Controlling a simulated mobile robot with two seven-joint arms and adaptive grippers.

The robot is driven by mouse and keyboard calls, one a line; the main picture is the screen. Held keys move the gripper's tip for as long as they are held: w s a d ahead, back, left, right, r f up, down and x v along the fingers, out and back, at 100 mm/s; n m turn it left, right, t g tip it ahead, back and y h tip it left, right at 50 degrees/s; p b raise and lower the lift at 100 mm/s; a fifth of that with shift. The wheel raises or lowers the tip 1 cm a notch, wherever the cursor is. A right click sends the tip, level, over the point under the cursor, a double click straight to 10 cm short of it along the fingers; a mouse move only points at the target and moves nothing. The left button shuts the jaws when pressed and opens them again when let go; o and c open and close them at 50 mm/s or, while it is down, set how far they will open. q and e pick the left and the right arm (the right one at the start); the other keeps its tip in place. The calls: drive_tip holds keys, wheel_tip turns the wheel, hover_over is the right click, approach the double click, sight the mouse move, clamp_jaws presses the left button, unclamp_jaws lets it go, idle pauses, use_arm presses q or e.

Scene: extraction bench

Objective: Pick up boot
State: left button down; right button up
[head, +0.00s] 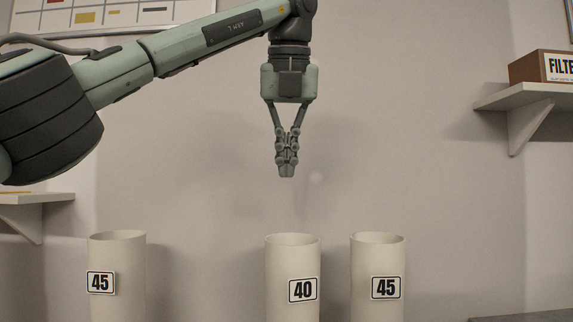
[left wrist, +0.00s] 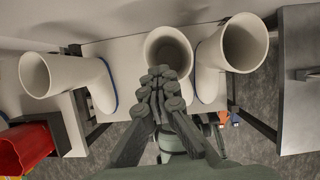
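Three white boots stand upright with their open tops up. In the head view one labelled 45 (head: 117,262) is at left, one labelled 40 (head: 292,263) is in the middle, and another labelled 45 (head: 377,260) is at right. Their lower parts are cut off there. In the left wrist view the left boot (left wrist: 58,72), middle boot (left wrist: 172,45) and right boot (left wrist: 226,55) show round openings, with blue sole edges on some. My left gripper (head: 286,170) points down above the middle boot, apart from it, fingers together and empty. My right gripper is not in view.
In the left wrist view a red bin (left wrist: 28,143) stands at lower left. In the head view a wall shelf (head: 515,97) with a brown box (head: 540,66) is at right and a low shelf (head: 30,200) at left. The gap between left and middle boots is clear.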

use_arm(q)
drive_tip(key=c, duration=2.3)
unclamp_jaws()
drive_tip(key=o, duration=1.8)
drive_tip(key=shift+o, duration=0.2)
